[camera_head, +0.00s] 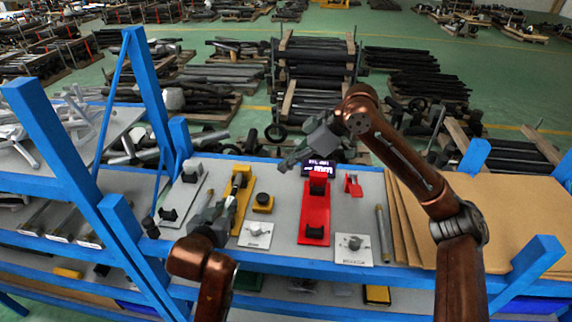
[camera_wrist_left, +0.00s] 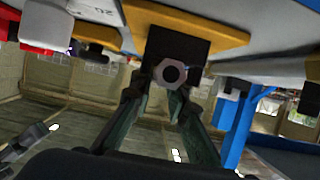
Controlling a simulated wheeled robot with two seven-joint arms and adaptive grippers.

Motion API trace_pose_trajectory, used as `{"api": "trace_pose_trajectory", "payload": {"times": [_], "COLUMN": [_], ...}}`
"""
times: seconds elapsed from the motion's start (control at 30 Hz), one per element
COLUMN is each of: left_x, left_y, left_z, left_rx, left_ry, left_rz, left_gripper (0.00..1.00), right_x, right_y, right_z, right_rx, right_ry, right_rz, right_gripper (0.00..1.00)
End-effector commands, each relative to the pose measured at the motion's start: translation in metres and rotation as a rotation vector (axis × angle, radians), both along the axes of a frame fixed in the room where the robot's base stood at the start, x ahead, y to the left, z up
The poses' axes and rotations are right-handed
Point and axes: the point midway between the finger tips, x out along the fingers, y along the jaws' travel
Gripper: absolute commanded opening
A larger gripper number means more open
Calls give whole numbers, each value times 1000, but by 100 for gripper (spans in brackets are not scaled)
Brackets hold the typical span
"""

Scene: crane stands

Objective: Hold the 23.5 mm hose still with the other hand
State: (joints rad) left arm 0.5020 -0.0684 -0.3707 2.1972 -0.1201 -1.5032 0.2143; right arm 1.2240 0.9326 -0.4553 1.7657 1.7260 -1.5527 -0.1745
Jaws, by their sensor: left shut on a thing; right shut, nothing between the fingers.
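My left gripper (camera_head: 226,206) reaches over the left part of the grey bench to the yellow stand (camera_head: 242,192). In the left wrist view its fingers (camera_wrist_left: 163,92) close around a grey hollow piece with a hexagonal end (camera_wrist_left: 171,74). This piece sits against the black block (camera_wrist_left: 178,47) of the yellow stand. It may be the 23.5 mm hose; its length is hidden and no size mark can be read. My right gripper (camera_head: 292,160) is shut and empty, raised near the bench's back edge, left of the red stand's top and apart from the yellow stand.
A red stand (camera_head: 314,210) stands mid-bench, with a grey-white stand (camera_head: 183,194) at the left. Blue posts (camera_head: 148,90) rise at the left; brown boards (camera_head: 500,215) cover the right.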

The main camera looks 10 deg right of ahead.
Motion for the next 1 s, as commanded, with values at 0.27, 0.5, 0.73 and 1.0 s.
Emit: {"api": "trace_pose_trajectory", "payload": {"times": [0.27,0.5,0.73,1.0], "left_x": [0,0,-3,-37], "left_y": [0,0,1,12], "left_z": [0,0,1,17], "left_rx": [0,0,0,-3], "left_ry": [0,0,0,-2], "left_rz": [0,0,0,-1], "left_gripper": [25,35,35,35], "right_x": [0,0,0,0], "right_y": [0,0,0,0], "right_z": [0,0,0,0], "right_rx": [0,0,0,0], "right_ry": [0,0,0,0], "right_rz": [0,0,0,0], "right_gripper": [0,0,0,0]}}
